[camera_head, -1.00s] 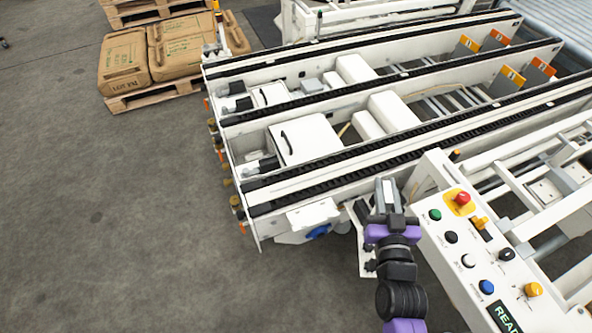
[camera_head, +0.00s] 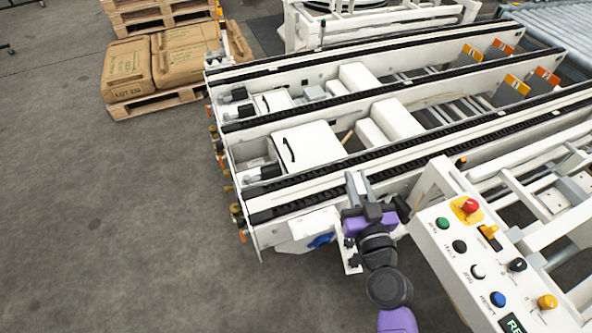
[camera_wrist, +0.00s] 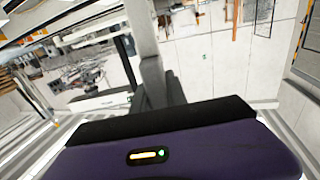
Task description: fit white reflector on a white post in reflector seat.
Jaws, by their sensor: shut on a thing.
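My gripper (camera_head: 359,190) is at the lower middle of the head view, close to the near end of the white conveyor frame. It is shut on a pale upright piece, which looks like the white reflector on its post (camera_wrist: 142,32). In the wrist view the post rises from between the dark fingers (camera_wrist: 155,85), above my purple gripper body. The reflector face cannot be made out. The reflector seat cannot be picked out for sure; a white bracket (camera_head: 349,256) shows beside my wrist, partly hidden.
The white conveyor frame (camera_head: 290,210) with black chains fills the middle. A control panel (camera_head: 462,262) with several coloured buttons stands close on the right of my arm. A pallet with brown sacks (camera_head: 125,70) is at the back left. The floor on the left is clear.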

